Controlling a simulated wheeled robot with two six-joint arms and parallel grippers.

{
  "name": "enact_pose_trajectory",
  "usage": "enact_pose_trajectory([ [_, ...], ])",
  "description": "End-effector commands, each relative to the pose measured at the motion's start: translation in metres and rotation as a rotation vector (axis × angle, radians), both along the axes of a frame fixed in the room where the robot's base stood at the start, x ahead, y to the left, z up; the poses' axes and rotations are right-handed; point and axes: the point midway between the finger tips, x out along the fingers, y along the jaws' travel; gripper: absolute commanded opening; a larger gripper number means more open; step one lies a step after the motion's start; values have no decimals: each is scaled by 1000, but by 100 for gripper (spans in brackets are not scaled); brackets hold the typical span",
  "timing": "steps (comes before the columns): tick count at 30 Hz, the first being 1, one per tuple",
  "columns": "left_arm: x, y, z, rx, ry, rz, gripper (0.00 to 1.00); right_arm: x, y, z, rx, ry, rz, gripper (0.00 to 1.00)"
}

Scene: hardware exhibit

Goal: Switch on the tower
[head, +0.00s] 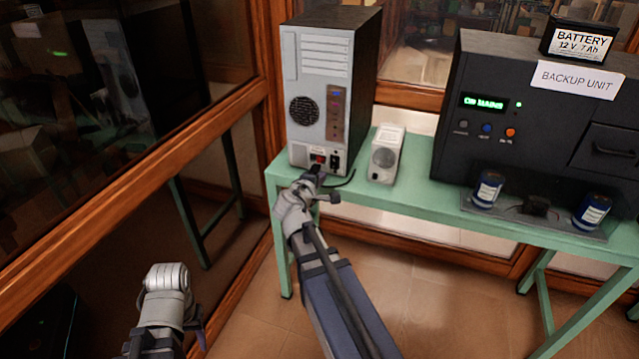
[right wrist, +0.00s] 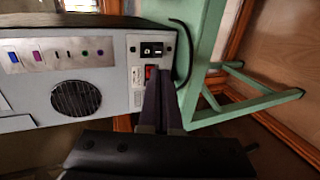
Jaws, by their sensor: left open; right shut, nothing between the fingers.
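The grey tower (head: 318,85) with a black top stands on the left end of the green table, its port side facing me. A red switch (head: 319,158) sits low on that side, beside a black power socket (head: 335,161); the switch (right wrist: 151,71) also shows in the right wrist view, partly covered by my fingers. My right gripper (head: 315,172) is shut and empty, its tips (right wrist: 160,80) right at the red switch. I cannot tell whether they touch it. My left gripper (head: 163,335) is low at the left, away from the table, open and only partly visible.
The green table (head: 425,197) also bears a small white speaker-like box (head: 386,155) and a black backup unit (head: 545,110) with a battery (head: 579,42) on top. Blue cans (head: 487,190) stand in front of it. A black cable lies beside the tower. Wood-framed glass closes off the left.

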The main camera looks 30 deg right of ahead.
Motion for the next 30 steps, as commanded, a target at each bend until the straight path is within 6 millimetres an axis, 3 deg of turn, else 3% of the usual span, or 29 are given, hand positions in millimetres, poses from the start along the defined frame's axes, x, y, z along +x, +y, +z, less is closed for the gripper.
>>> enact_pose_trajectory([
  [3,0,0,-13,0,0,0,50,20,-20,-13,0,0,-2,0],
  [13,0,0,-31,0,0,0,50,52,-59,-31,0,0,0,0],
  [19,0,0,-34,0,0,0,50,59,-69,-35,0,0,0,0],
  [30,0,0,-35,0,0,0,50,60,-71,-34,0,0,1,0],
])
